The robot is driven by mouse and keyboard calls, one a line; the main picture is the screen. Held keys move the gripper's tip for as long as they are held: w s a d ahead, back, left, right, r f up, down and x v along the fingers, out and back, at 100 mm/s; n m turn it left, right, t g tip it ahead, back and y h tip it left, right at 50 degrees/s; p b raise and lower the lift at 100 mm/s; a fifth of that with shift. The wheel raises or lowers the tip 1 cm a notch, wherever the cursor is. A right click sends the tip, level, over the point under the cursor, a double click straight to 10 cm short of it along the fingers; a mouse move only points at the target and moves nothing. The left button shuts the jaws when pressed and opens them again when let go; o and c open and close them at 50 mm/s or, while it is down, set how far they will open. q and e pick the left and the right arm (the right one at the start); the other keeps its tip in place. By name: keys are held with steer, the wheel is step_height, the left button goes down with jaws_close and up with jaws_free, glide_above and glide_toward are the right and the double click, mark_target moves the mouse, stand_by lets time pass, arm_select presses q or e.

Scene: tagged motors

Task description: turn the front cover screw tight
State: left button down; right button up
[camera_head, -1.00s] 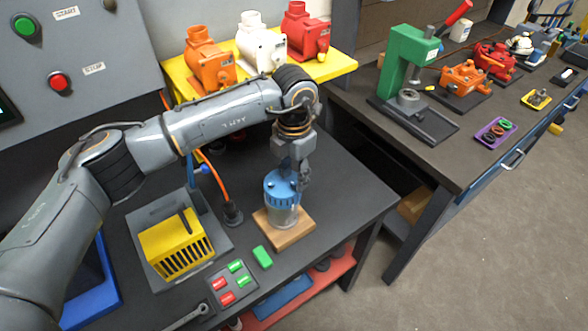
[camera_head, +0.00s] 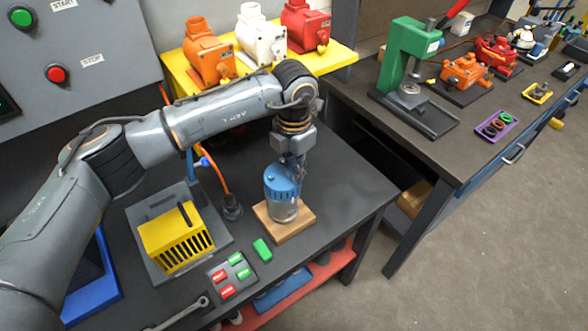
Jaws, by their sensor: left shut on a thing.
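A motor with a blue cover (camera_head: 281,180) and a clear or grey lower body (camera_head: 284,210) stands upright on a wooden block (camera_head: 297,227) on the dark workbench. My left gripper (camera_head: 294,176) points down at the right side of the blue cover. Its fingers are dark and small, and look closed at the cover's top edge. The front cover screw is hidden by the fingers or too small to make out. My right gripper is not in view.
A yellow slotted box (camera_head: 176,238) stands left of the motor, with an orange cable (camera_head: 219,176) between. A green block (camera_head: 262,250), red and green tags (camera_head: 228,290) and a wrench (camera_head: 180,315) lie in front. A green press (camera_head: 405,62) stands on the right bench.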

arm_select(q)
steer(key=m+b, duration=0.3)
steer(key=b, duration=0.2)
steer(key=m+b, duration=0.3)
steer(key=b, duration=0.2)
steer(key=shift+f+m, duration=0.2)
steer(key=shift+m, duration=0.2)
steer(key=shift+r+m+b, duration=0.2)
steer(key=shift+m+b, duration=0.9)
steer(key=shift+m, duration=0.3)
steer(key=shift+r, duration=0.1)
steer(key=c, duration=1.3)
jaws_free()
step_height(320, 180, up, 12)
steer(key=shift+f, duration=0.1)
